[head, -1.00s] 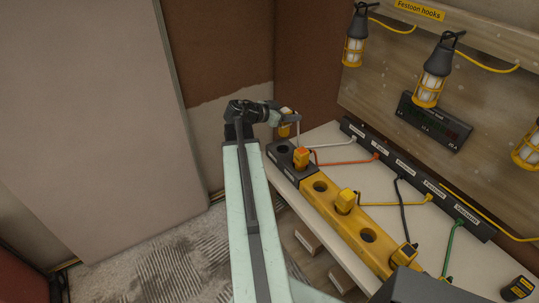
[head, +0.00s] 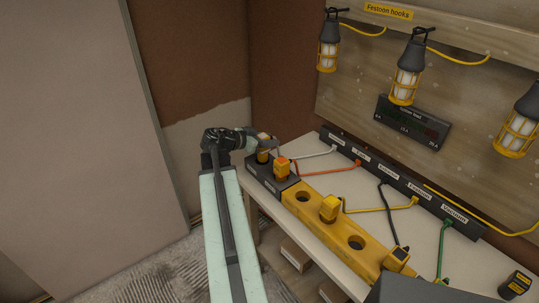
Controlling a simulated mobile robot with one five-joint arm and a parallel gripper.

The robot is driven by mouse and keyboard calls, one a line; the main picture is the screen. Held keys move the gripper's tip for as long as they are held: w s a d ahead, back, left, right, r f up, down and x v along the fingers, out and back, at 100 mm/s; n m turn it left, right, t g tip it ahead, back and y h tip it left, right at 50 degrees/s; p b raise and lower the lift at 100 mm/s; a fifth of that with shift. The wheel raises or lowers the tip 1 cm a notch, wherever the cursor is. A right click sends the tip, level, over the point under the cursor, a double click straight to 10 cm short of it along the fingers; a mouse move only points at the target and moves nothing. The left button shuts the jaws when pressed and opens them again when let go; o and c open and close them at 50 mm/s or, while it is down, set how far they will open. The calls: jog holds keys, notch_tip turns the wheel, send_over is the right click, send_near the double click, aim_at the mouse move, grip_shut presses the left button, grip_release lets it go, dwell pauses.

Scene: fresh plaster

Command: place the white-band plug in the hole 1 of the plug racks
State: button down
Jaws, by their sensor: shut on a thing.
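My gripper (head: 268,141) is shut on the white-band plug (head: 264,154), an orange-yellow plug whose white cord runs right to the labelled strip. The plug is upright at the far-left end of the dark rack section (head: 268,181), over the end hole. That hole is hidden behind it, and I cannot tell whether the plug is in it or just above. The yellow rack section (head: 315,222) continues toward the lower right.
An orange plug (head: 282,166) stands in the dark section, close beside the held plug. A yellow plug (head: 330,206) stands in the yellow section between empty holes. Cords cross the bench (head: 318,179) to the dark labelled strip (head: 394,179). Lanterns (head: 407,83) hang behind.

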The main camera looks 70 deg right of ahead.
jog(key=shift+f+b, duration=1.95)
jog(key=shift+b, duration=0.05)
jog(key=c, duration=0.8)
grip_release()
jog(key=shift+r, duration=0.1)
jog(key=shift+c, duration=0.2)
jog(key=shift+w+a+r+p, duration=0.2)
jog(key=shift+a+r+p, duration=0.1)
jog(key=shift+r+p, duration=0.15)
jog(key=p+v, duration=0.4)
jog(key=v, duration=0.7)
jog(key=shift+a+f, duration=0.15)
jog(key=shift+f, duration=0.05)
jog(key=shift+w, duration=0.1)
